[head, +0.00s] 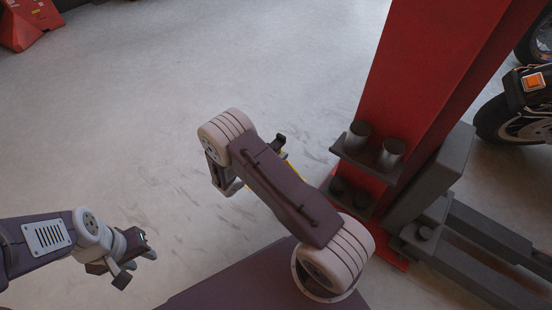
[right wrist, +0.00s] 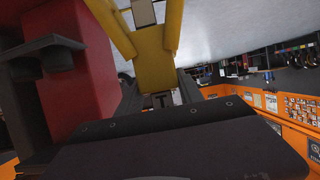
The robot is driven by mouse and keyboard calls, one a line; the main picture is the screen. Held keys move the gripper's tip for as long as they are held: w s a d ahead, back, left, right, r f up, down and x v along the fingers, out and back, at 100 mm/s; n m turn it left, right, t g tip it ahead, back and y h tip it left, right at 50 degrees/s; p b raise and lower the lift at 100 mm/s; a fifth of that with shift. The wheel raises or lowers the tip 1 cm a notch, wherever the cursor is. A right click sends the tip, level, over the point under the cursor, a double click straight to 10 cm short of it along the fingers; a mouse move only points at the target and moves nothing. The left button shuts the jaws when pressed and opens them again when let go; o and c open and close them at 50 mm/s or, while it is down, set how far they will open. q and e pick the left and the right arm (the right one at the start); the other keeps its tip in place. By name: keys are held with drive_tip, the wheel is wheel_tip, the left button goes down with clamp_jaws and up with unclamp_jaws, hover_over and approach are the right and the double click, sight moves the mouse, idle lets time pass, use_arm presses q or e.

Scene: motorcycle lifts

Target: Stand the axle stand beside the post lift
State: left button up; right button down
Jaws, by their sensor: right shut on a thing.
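The yellow axle stand (right wrist: 157,52) fills the upper middle of the right wrist view. My right gripper (right wrist: 160,92) is shut on it. In the head view only a thin yellow edge of the stand (head: 293,160) shows behind my right arm; the rest of it and most of that gripper are hidden. The red post lift (head: 425,75) stands to the right of my right arm in the head view, and its red post (right wrist: 75,105) is at the left in the right wrist view. My left gripper (head: 136,268) is at the lower left, empty, with its fingers apart.
Dark brackets with round pads (head: 372,150) jut from the post towards my arm. Dark lift arms (head: 480,250) lie low at the right, with motorcycle wheels (head: 510,120) behind. Bare grey floor (head: 150,120) lies left of the post. Orange cabinets (right wrist: 290,130) show in the right wrist view.

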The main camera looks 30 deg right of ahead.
drive_tip(key=w+d+f+b, duration=0.1)
drive_tip(key=w, duration=0.1)
drive_tip(key=w+d+f+b, duration=0.1)
drive_tip(key=w+f+b, duration=0.1)
drive_tip(key=w+d+f+b, duration=0.1)
drive_tip(key=w+b, duration=0.1)
drive_tip(key=shift+w+d+f, duration=0.1)
drive_tip(key=shift+w+f, duration=0.1)
drive_tip(key=shift+w+d, duration=0.2)
drive_tip(key=shift+w, duration=0.25)
wheel_tip(320, 180, down, 4)
drive_tip(key=b, duration=0.4)
drive_tip(key=shift+f, duration=0.1)
drive_tip(key=c, duration=1.1)
unclamp_jaws()
drive_tip(key=shift+s, duration=0.15)
drive_tip(key=o, duration=0.3)
drive_tip(key=shift+o, duration=0.2)
drive_tip(key=shift+a, duration=0.1)
